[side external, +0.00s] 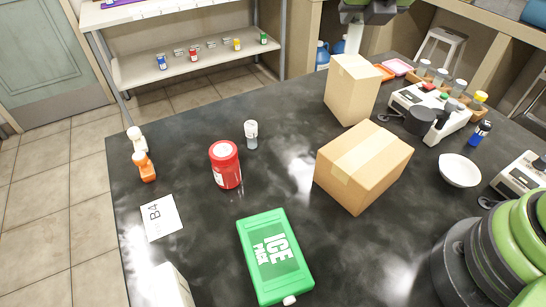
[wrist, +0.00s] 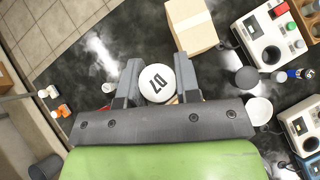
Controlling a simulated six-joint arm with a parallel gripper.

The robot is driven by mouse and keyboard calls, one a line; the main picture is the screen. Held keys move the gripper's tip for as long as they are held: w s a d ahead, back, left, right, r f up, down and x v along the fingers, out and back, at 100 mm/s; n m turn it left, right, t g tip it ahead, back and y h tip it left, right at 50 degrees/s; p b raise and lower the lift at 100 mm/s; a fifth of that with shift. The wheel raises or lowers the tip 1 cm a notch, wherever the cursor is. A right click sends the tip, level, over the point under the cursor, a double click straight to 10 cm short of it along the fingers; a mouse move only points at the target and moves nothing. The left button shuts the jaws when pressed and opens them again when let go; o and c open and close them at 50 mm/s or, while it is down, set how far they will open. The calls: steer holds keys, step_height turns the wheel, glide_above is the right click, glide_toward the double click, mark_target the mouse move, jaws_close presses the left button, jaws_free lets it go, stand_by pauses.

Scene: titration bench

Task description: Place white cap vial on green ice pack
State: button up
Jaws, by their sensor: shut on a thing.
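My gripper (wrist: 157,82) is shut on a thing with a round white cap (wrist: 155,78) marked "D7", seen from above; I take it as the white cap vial. Its body is hidden below the cap.
Two cardboard boxes (side external: 364,166) (side external: 351,88) stand mid-bench. A red jar (side external: 225,165), a small vial (side external: 251,135), a card "B4" (side external: 162,217) and an orange bottle (side external: 144,166) are left. A white bowl (side external: 460,170) and instruments (side external: 432,112) are right.

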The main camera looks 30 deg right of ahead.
steer(key=s, duration=0.3)
steer(key=n+g+y, duration=0.9)
steer(key=n+g, duration=0.6)
steer(key=n, duration=1.8)
glide_above(273, 251)
step_height(273, 251, down, 17)
steer(key=shift+r, duration=0.1)
